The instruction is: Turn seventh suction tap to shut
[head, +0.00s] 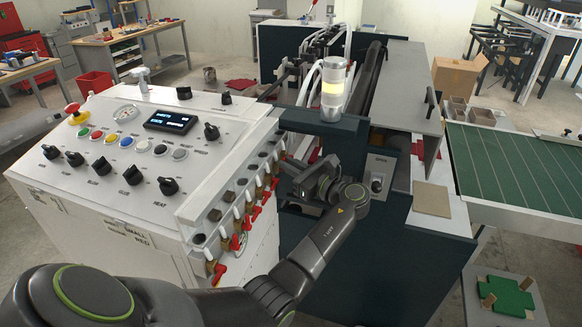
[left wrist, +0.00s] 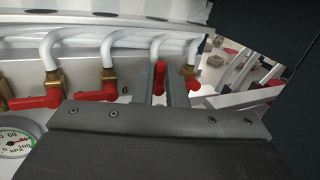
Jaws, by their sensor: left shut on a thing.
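A row of brass suction taps with red levers and white hoses runs along the right side of the white control panel (head: 228,155). My left gripper (head: 292,168) is at the far end of this row. In the left wrist view, its two grey fingers (left wrist: 160,82) are shut on a red tap lever (left wrist: 158,78), just right of a printed 6. This lever looks upright between the fingers. The lever left of it (left wrist: 97,96) lies sideways, and another red lever (left wrist: 190,78) is just to the right. The gripper body hides the lower part. My right gripper is not in view.
A pressure gauge (left wrist: 14,142) sits below the taps at lower left. A green-topped table (head: 515,165) is at the right.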

